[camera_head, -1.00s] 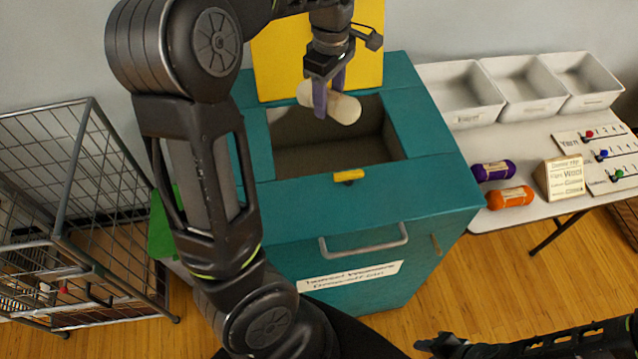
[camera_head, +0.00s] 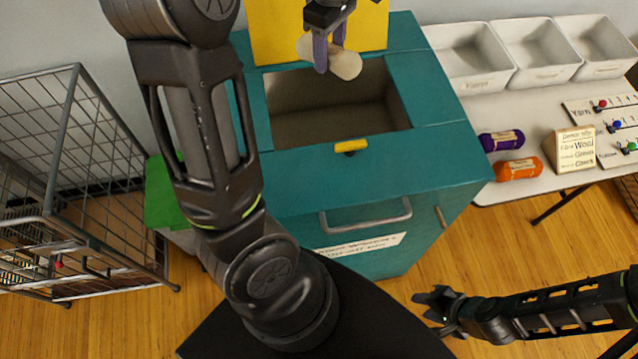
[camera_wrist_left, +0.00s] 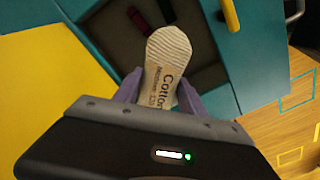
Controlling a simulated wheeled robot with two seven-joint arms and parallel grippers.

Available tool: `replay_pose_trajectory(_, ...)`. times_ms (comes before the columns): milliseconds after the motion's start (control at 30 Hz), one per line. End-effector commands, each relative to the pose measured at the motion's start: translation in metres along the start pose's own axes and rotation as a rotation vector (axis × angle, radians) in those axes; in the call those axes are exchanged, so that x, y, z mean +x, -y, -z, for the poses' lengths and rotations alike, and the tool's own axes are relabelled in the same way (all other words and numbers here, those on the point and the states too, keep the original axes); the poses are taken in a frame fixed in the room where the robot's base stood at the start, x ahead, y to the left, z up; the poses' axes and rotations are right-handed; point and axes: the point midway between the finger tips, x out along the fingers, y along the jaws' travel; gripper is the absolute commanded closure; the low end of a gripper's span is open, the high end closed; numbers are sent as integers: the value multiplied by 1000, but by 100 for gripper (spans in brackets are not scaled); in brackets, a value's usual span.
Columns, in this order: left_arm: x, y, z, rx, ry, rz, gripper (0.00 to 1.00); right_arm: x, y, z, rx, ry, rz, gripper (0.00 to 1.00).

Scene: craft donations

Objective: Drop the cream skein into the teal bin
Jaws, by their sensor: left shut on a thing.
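The cream skein (camera_head: 345,64) is held by my left gripper (camera_head: 328,55), in front of the yellow raised lid and above the far part of the bin opening. The left wrist view shows the skein (camera_wrist_left: 162,72) between both fingers, with a label reading "Cotton". The teal bin (camera_head: 385,195) stands open at the centre, its square opening under and in front of the skein. In the left wrist view, dark red and dark green items lie inside the bin. My right gripper (camera_head: 432,305) is low at the right, away from the bin; its jaws look apart with nothing between them.
The yellow lid (camera_head: 275,35) stands up behind the opening. A table at right holds white trays (camera_head: 465,55), a purple skein (camera_head: 502,141), an orange skein (camera_head: 518,168) and a small sign (camera_head: 573,150). A wire cage cart (camera_head: 70,200) and a green-topped box (camera_head: 163,203) stand at left.

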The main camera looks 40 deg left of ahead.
Motion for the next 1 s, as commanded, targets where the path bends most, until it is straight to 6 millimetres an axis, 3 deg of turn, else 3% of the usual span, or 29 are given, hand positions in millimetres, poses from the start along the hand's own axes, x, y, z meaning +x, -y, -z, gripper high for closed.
replay_pose_trajectory(100, 20, 0, 0, 0, 0, 0, 92, 16, -4, 1, -2, -4, 4, 64)
replay_pose_trajectory(300, 36, 0, 0, 0, 0, -1, 92, 27, -7, 4, -6, -9, 10, 64)
replay_pose_trajectory(667, 38, 0, 0, 0, 0, 0, 92, 28, -7, 4, -7, -10, 11, 64)
replay_pose_trajectory(700, 38, 0, 0, 0, 0, 0, 50, 28, -7, 4, -7, -10, 11, 64)
replay_pose_trajectory(1000, 38, 0, 0, 0, 0, 0, 26, 28, -7, 4, -7, -9, 10, 64)
